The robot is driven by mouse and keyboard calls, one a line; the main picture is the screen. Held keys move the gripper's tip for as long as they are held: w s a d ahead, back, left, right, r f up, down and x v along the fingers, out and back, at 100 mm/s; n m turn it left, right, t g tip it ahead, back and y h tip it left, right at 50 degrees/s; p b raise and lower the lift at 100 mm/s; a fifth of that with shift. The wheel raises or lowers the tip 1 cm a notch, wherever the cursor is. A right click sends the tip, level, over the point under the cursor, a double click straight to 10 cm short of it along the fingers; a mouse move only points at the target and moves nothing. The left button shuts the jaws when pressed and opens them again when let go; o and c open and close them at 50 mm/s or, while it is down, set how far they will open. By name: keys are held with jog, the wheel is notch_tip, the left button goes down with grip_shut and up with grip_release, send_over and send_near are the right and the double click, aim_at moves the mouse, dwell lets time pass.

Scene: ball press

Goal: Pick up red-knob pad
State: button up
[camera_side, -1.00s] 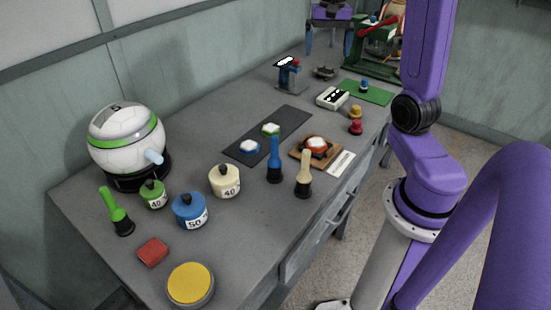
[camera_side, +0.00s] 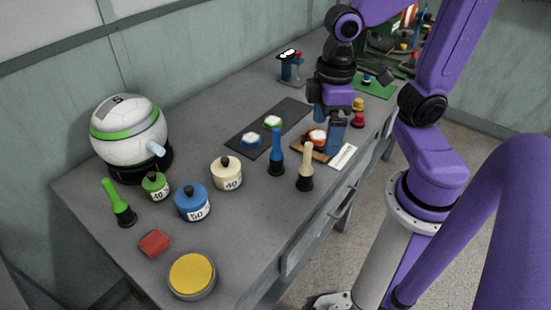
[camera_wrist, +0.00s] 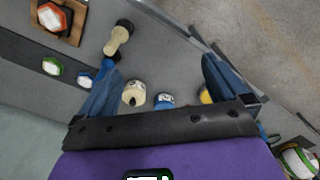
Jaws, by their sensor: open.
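A small red-knobbed piece (camera_side: 360,119) stands near the table's right edge in the side view, just in front of a similar yellow-knobbed piece (camera_side: 358,104). I take the red-knobbed piece to be the pad, though it is small here. My gripper (camera_side: 333,138) points down beside the wooden tray (camera_side: 304,151), to the left of the red knob in the picture. In the wrist view my gripper (camera_wrist: 160,62) has its two blue fingers wide apart with nothing between the tips. I cannot make out the red-knob pad in the wrist view.
A red-and-white piece (camera_side: 318,138) sits on the tray, close to my fingers. A blue-handled tool (camera_side: 277,150) and cream-handled tool (camera_side: 306,165) stand nearby. A white card (camera_side: 343,156) lies to the right. Weights (camera_side: 192,203) and a yellow disc (camera_side: 192,276) are farther left.

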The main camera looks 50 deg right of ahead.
jog(key=s+n, duration=0.1)
jog(key=s+f+n, duration=0.1)
jog(key=s, duration=0.1)
jog(key=s+n, duration=0.1)
jog(key=s, duration=0.1)
jog(key=shift+s+a+f+n, duration=0.1)
jog(key=shift+a+f+n, duration=0.05)
jog(key=shift+a+n, duration=0.2)
jog(key=shift+s+f+n, duration=0.15)
jog(key=shift+s+n, duration=0.1)
jog(key=shift+s, duration=0.15)
jog(key=c, duration=0.3)
jog(key=shift+w, duration=0.1)
